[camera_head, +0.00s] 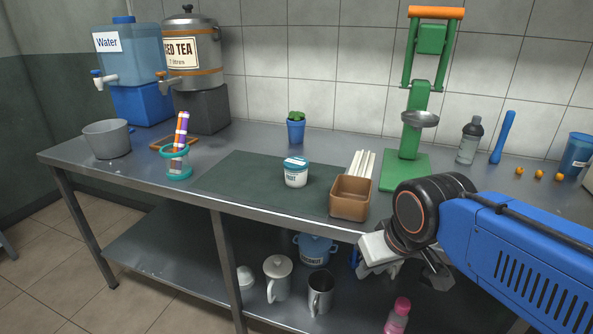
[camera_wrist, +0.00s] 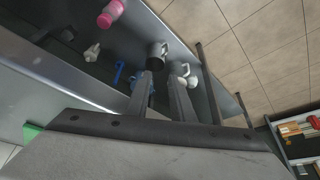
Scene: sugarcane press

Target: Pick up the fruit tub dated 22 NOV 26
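A white tub with a blue band and a pale label on its lid (camera_head: 296,172) stands upright on the dark green mat (camera_head: 236,175) on the counter. Its side lettering appears to read FRUIT; the date is too small to read. It is the only such tub I see on the counter. My gripper (camera_head: 436,278) is at the counter's front edge, to the right of and nearer than the tub, partly hidden by my wrist. In the wrist view its two fingers (camera_wrist: 162,78) are apart with nothing held, pointing toward the lower shelf. The tub is not in the wrist view.
A brown box (camera_head: 350,198) with white sticks behind it stands right of the tub. The green press (camera_head: 404,168) is farther right. A cup of striped straws (camera_head: 178,165) is left. The lower shelf (camera_head: 170,245) holds mugs, a blue pot (camera_head: 316,247) and a pink bottle (camera_head: 397,318).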

